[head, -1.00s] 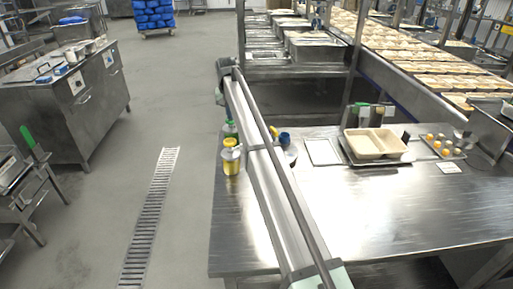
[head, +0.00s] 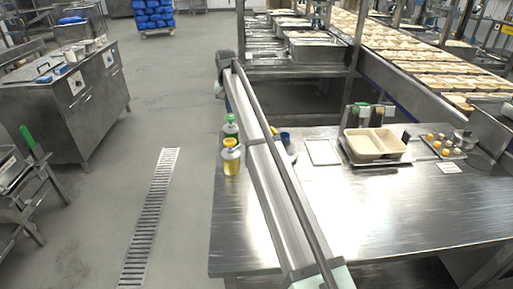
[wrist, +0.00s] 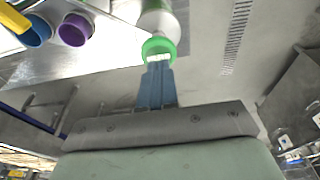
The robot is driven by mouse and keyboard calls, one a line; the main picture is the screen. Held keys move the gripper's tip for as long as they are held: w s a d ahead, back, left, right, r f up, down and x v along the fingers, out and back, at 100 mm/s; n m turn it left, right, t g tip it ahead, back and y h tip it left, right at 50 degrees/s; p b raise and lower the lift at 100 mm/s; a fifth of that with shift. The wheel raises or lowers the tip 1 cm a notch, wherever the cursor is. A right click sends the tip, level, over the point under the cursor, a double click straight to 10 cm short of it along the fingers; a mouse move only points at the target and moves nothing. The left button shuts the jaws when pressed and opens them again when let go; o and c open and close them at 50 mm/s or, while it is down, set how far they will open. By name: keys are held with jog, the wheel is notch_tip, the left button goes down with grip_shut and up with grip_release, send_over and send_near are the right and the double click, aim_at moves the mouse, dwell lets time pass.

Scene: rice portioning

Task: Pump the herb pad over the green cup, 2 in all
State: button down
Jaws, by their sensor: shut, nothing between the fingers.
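My gripper (wrist: 158,66) is shut and empty. Its blue fingertips meet or hang just over the green top of a pale bottle (wrist: 160,22) in the wrist view; I cannot tell whether they touch. In the head view this green-topped bottle (head: 230,129) stands at the left edge of the steel table, partly behind my arm. A yellow-topped bottle (head: 231,157) stands in front of it. A blue cup (wrist: 40,32) and a purple cup (wrist: 75,30) show in the wrist view. I cannot make out a green cup or say which item is the herb pad.
A beige two-part tray (head: 375,143) stands on the table (head: 400,215), with a white flat panel (head: 322,152) to its left. A tray of small orange items (head: 443,146) is at the right. The table's front is clear. Open floor with a drain lies left of the table.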

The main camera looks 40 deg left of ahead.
jog(key=shift+r, duration=0.15)
jog(key=shift+r, duration=2.9)
